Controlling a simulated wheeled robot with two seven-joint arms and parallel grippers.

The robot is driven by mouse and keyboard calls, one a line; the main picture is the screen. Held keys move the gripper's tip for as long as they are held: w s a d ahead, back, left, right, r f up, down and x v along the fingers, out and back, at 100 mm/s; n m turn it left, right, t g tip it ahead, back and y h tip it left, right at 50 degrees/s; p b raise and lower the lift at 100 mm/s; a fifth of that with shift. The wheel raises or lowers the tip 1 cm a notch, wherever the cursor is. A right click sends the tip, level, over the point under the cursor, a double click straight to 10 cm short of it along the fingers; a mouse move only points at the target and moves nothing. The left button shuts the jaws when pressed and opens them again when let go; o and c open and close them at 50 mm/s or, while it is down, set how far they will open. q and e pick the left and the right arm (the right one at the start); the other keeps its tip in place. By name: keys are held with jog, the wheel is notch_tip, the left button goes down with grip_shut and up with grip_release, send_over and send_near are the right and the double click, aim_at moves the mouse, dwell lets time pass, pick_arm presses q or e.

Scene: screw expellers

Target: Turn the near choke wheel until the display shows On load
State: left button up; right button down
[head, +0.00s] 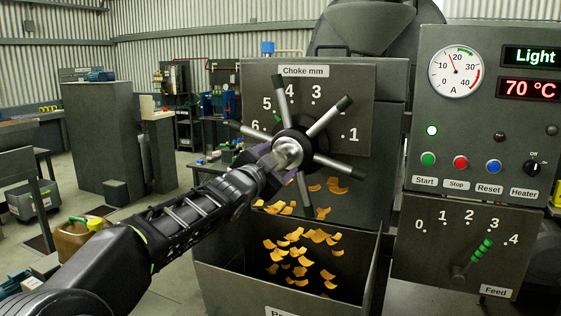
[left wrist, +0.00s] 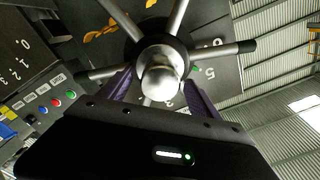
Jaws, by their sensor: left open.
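The choke wheel (head: 309,131) is a dark hub with several metal spokes with dark tips, in front of the "Choke mm" plate (head: 359,97). The display (head: 534,56) reads "Light" in green. My left gripper (head: 279,157) is at the wheel's hub, its jaws open on either side of the round silver knob. In the left wrist view the knob (left wrist: 161,80) lies between the purple fingers (left wrist: 160,90); I cannot tell whether they touch it. The lower part of the wheel is partly hidden by the gripper. My right gripper is not in view.
Orange flakes (head: 300,250) fall into an open grey bin (head: 215,281) below the wheel. The control panel at right has an ammeter (head: 456,70), a 70 °C readout (head: 528,88), several buttons and a Feed lever (head: 472,262). A yellow-capped can (head: 78,240) stands at left.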

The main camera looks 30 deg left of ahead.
pick_arm(q)
jog(key=v, duration=0.5)
jog(key=shift+s, duration=0.1)
dwell(0.4)
